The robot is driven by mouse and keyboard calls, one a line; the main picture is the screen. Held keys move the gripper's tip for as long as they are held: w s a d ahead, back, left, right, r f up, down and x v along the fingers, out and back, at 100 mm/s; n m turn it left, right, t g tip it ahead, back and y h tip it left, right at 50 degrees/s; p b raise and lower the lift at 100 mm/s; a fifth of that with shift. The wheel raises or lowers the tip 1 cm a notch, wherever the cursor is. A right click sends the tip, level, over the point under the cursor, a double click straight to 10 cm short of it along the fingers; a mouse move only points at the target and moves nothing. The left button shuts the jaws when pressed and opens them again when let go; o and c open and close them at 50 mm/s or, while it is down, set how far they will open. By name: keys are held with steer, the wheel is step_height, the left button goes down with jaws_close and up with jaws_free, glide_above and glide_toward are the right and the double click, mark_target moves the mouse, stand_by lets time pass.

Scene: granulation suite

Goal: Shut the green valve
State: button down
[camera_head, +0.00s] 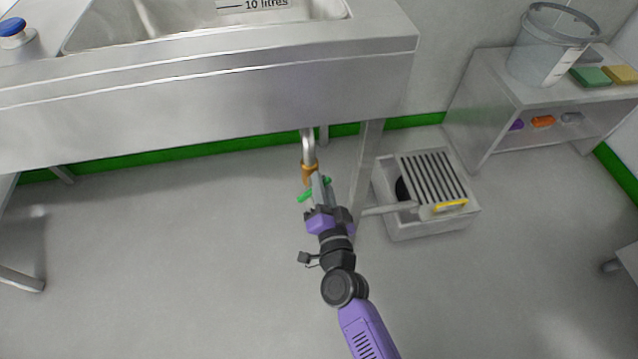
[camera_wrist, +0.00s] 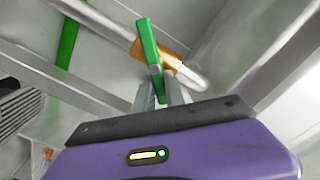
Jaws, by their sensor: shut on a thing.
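The green valve handle (camera_head: 305,197) is a short bar on a brass valve body (camera_head: 309,172), under the steel sink. The valve sits on a steel pipe (camera_head: 308,147) that comes down from the sink. My gripper (camera_head: 319,186) is at the handle, and its fingers partly hide it. In the wrist view the green handle (camera_wrist: 146,42) runs up from between my fingertips (camera_wrist: 157,86), which are shut on it. The brass body (camera_wrist: 168,57) shows just behind the handle there.
A sink (camera_head: 210,95) stands above, with a leg (camera_head: 366,165) right of my gripper. A floor box (camera_head: 427,230) with a slatted grate (camera_head: 432,178) lies to the right. A shelf unit (camera_head: 490,105) holds a clear bucket (camera_head: 550,45). The floor left of the valve is clear.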

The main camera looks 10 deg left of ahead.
steer(key=m, duration=0.1)
steer(key=m+b, duration=0.1)
steer(key=m, duration=0.1)
steer(key=f+m, duration=0.1)
steer(key=shift+w+d+m, duration=0.1)
steer(key=shift+d+m, duration=0.2)
steer(key=shift+d, duration=0.05)
steer(key=m+b, duration=0.1)
steer(key=m, duration=0.1)
steer(key=f+m+b, duration=0.1)
steer(key=m, duration=0.1)
steer(key=shift+d, duration=0.1)
steer(key=shift+m, duration=0.3)
steer(key=c, duration=1.4)
jaws_free()
steer(key=p+v, duration=0.1)
steer(key=v, duration=0.6)
steer(key=shift+s, duration=0.4)
steer(key=shift+d, duration=0.1)
